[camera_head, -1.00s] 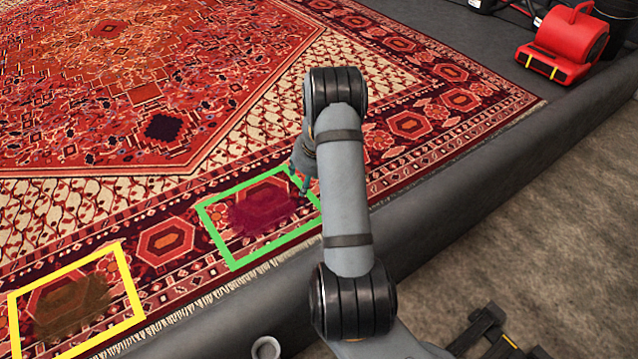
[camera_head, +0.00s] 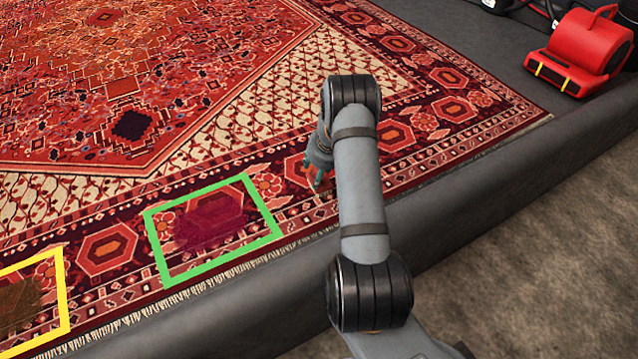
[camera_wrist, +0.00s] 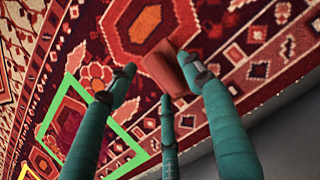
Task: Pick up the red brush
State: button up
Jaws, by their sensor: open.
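A reddish-brown block, which looks like the red brush (camera_wrist: 165,68), shows in the wrist view just beyond my fingertips, over the patterned rug. Its right end is partly hidden by the right finger. My gripper (camera_wrist: 158,80) has its teal fingers spread around the block's near side; I cannot tell whether any finger touches it. In the head view my gripper (camera_head: 315,172) is low over the rug's border, right of the green outline and partly behind my arm. The brush cannot be made out clearly there.
A green outline (camera_head: 262,210) surrounds a dark purple stain (camera_head: 208,225) on the rug (camera_head: 60,185). A yellow outline (camera_head: 62,290) surrounds a brown stain at lower left. A dark raised edge (camera_head: 455,235) runs along the rug. A red machine (camera_head: 585,45) stands at upper right.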

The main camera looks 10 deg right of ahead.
jog(key=shift+c, duration=0.2)
jog(key=shift+d, duration=0.1)
grip_shut()
dwell(0.5)
